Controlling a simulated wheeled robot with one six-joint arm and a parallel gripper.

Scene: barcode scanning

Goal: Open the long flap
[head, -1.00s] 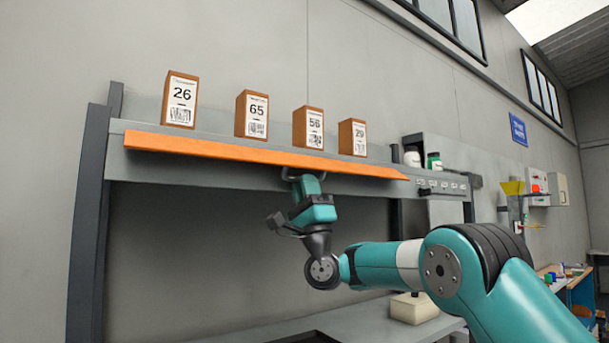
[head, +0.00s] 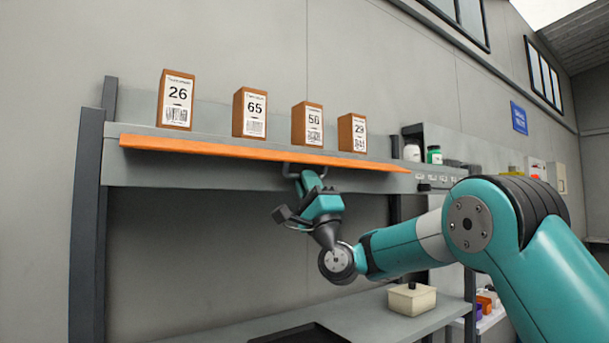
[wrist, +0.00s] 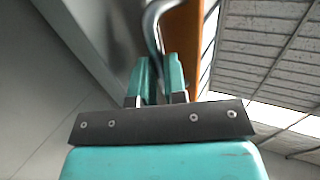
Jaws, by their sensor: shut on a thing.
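The long flap (head: 260,152) is an orange strip along the front of the upper shelf. Its grey handle (head: 292,163) hangs under its middle. In the wrist view, the curved metal handle (wrist: 152,28) comes down between the teal fingers of my gripper (wrist: 158,88), with the orange flap (wrist: 182,40) behind it to the right. My gripper (head: 305,180) is below the shelf edge, shut on the handle. The fingertips are partly hidden in the head view.
Several numbered orange-brown boxes (head: 177,100) stand on the shelf above the flap. A dark upright (head: 88,240) bounds the shelf at left. A cream box (head: 411,300) sits on the lower counter (head: 360,318). White and green jars (head: 433,155) stand at right.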

